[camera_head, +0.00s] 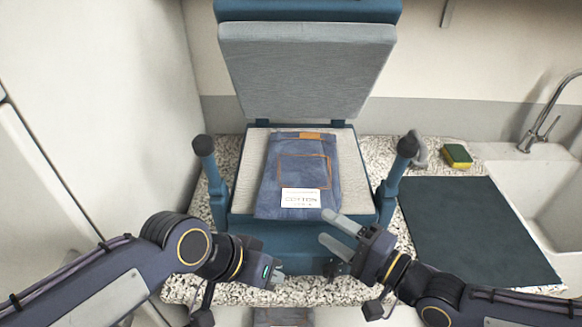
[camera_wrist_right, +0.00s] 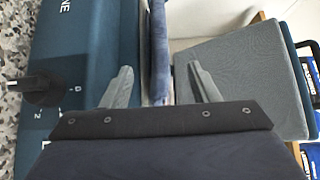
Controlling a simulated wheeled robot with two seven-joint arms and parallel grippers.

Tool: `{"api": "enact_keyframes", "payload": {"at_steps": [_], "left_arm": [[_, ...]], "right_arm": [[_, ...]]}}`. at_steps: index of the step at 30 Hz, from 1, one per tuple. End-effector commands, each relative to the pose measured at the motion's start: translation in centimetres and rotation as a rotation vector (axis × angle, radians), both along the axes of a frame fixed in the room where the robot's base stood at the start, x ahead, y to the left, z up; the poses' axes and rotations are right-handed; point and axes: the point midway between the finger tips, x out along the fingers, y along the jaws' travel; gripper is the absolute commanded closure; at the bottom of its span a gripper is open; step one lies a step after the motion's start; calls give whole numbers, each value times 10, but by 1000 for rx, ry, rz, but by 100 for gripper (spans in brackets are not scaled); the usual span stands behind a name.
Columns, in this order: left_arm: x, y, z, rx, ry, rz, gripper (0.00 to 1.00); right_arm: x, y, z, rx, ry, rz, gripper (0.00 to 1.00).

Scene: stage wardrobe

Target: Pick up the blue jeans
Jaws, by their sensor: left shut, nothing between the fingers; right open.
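The folded blue jeans (camera_head: 300,172) lie flat on the pale lower plate (camera_head: 255,150) of a teal press, with a brown patch at the far end and a white "COTTON" label (camera_head: 301,198) near the front. My right gripper (camera_head: 326,227) is open at the jeans' front right edge. In the right wrist view, a blue fabric edge of the jeans (camera_wrist_right: 158,45) shows between the spread fingers (camera_wrist_right: 160,70); I cannot tell whether they touch it. My left gripper (camera_head: 275,274) is shut and empty, low in front of the press and apart from the jeans.
The press's grey upper plate (camera_head: 305,65) stands raised behind. Black-knobbed posts (camera_head: 204,165) flank the lower plate. A dark mat (camera_head: 475,230), a sponge (camera_head: 456,156) and a sink (camera_head: 545,190) are at right. A partly cut-off denim item (camera_head: 283,318) shows at the bottom edge.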

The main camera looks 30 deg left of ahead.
Motion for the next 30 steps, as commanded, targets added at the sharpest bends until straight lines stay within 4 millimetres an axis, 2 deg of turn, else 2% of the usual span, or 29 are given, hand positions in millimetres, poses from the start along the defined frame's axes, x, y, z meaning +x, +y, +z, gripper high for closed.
{"api": "enact_keyframes", "payload": {"at_steps": [8, 15, 19, 25, 30], "left_arm": [[0, 0, 1, 0, 0, 0, 100], [0, 0, 6, 0, 0, 0, 100], [0, 0, 6, 0, 0, 0, 100], [0, 0, 6, 0, 0, 0, 100], [0, 0, 6, 0, 0, 0, 100]], "right_arm": [[4, 24, -2, -3, -2, 1, 45], [10, 57, -5, -4, -1, 1, 45], [12, 64, -6, -5, -1, -2, 45], [12, 64, -7, -5, -1, -3, 45], [12, 64, -7, -5, -1, -3, 68]]}}
